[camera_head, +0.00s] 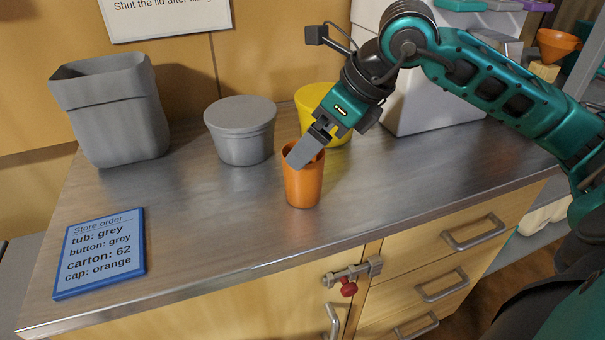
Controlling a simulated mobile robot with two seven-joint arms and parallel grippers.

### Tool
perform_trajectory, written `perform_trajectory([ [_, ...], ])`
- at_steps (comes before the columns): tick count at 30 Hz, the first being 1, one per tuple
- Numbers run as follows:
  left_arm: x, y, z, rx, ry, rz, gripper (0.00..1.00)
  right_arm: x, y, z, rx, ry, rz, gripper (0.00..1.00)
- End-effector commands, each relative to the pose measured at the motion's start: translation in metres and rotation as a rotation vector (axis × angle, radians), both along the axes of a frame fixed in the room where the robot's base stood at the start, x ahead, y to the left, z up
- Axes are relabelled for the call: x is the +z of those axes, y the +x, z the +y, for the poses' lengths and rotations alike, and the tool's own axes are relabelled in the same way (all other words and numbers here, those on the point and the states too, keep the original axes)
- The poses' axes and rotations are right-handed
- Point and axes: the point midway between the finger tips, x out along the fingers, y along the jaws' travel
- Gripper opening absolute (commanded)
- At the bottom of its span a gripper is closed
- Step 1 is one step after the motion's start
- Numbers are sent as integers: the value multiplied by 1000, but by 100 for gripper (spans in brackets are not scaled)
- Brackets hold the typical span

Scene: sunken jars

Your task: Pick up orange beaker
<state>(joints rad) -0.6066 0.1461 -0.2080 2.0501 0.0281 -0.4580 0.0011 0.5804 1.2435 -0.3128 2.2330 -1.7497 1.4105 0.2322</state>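The orange beaker (304,188) stands upright on the worktop, near its front edge in the middle of the head view. My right gripper (304,153) comes down from the upper right, and its grey finger reaches the beaker's mouth, covering part of the rim. I cannot tell whether a finger is inside the beaker or only in front of it. The second finger is not clearly visible, so the grip is unclear. My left gripper is not in view.
A grey lidded tub (243,144) and a yellow tub (341,137) stand behind the beaker. A tall grey bin (115,115) is at the back left. A blue order card (100,252) lies at the front left. The worktop right of the beaker is clear.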

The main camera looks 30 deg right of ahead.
Motion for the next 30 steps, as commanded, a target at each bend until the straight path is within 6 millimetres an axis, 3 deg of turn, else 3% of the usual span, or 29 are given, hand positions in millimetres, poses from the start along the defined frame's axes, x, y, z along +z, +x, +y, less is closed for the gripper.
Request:
perform_trajectory([
  [13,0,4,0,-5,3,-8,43,-46,18,18,1,3,2,100],
  [23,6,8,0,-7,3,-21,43,-52,22,19,1,0,0,100],
  [30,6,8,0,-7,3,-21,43,-52,22,19,1,0,0,78],
])
